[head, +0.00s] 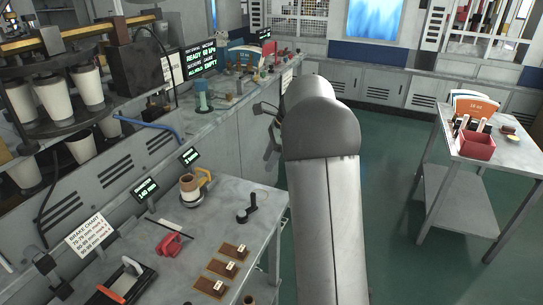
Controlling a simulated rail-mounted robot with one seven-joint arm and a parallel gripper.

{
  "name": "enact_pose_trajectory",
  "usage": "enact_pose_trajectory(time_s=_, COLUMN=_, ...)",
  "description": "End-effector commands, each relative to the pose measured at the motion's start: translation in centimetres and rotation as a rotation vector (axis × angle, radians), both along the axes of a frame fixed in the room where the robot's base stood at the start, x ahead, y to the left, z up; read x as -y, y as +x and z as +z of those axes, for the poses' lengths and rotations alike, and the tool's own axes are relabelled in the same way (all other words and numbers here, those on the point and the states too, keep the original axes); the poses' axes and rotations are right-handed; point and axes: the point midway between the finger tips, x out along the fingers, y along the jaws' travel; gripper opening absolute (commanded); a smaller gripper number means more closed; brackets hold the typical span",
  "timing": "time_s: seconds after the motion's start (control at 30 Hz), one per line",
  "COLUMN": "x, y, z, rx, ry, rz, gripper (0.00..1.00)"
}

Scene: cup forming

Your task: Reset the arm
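My grey arm (324,190) rises from the bottom centre and bends over near the top of its visible part. Dark parts of my gripper (267,132) stick out to the left of the arm's bend, in front of the grey cabinets. The arm hides most of the gripper, so I cannot tell whether its fingers are apart. I see nothing held in the part that shows.
The left workbench (150,246) carries a cup-like part with an orange handle (190,187), a red tool (171,243) and brown labelled plates (222,267). A rack of white cups (52,101) stands behind. A side table (468,152) stands right. Green floor (388,190) lies clear between.

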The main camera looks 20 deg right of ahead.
Motion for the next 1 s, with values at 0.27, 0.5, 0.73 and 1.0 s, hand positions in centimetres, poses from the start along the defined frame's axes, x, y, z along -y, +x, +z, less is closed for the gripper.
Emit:
enact_pose_trajectory(time_s=0.27, x=0.4, y=-0.1, z=1.0, rx=-0.001, ry=0.0, rz=0.0, gripper=0.38)
enact_pose_trajectory(time_s=0.5, x=0.4, y=-0.1, z=1.0, rx=-0.001, ry=0.0, rz=0.0, gripper=0.38)
enact_pose_trajectory(time_s=0.73, x=-0.5, y=-1.1, z=1.3, rx=0.014, ry=-0.012, rz=0.05, gripper=0.38)
enact_pose_trajectory(time_s=1.0, x=-9.0, y=-12.8, z=1.4, rx=0.163, ry=-0.165, rz=0.693, gripper=0.38)
